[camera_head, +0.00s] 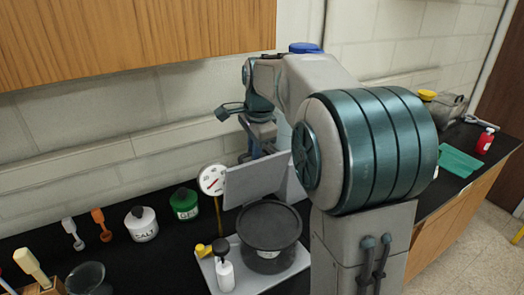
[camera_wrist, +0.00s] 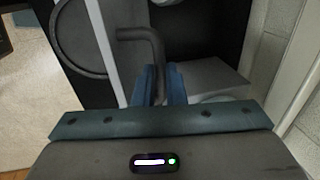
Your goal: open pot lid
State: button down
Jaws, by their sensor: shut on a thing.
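A dark round pot (camera_head: 268,240) stands on a light grey tray in the head view. Its top is a dark disc with a raised rim; I cannot tell whether this is a lid or the open inside. A flat grey plate (camera_head: 255,182) stands nearly upright just behind the pot. In the wrist view the round top (camera_wrist: 78,38) is at upper left, beside a pale strip (camera_wrist: 104,50) that looks like the plate's edge. A dark bent handle (camera_wrist: 150,42) comes off this strip. My gripper (camera_wrist: 162,72) is shut on the handle; the head view mostly hides the grip.
The tray (camera_head: 292,266) also holds a white bottle (camera_head: 225,274) and something yellow. A round gauge (camera_head: 212,180) stands close left of the plate. A white jar (camera_head: 141,224) and a green jar (camera_head: 185,204) stand farther left. The wall is close behind.

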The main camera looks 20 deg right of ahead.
jog(key=shift+w+a+f+p, duration=0.15)
jog(key=shift+w+f+p, duration=0.05)
jog(key=shift+w, duration=0.25)
jog(key=shift+w+a+f+p, duration=0.15)
jog(key=shift+w, duration=0.3)
jog(key=c, duration=1.7)
grip_release()
jog(key=shift+o, duration=1.1)
jog(key=shift+w, duration=0.3)
jog(key=b+v, duration=0.1)
jog(key=v, duration=1.3)
jog(key=shift+w, duration=0.1)
jog(key=s+a+f+n+t+b, duration=0.1)
jog(key=s+f+n+b, duration=0.3)
jog(key=s+f+n, duration=1.1)
jog(key=s+f, duration=0.9)
jog(key=s, duration=0.1)
jog(key=shift+s+n+h, duration=0.3)
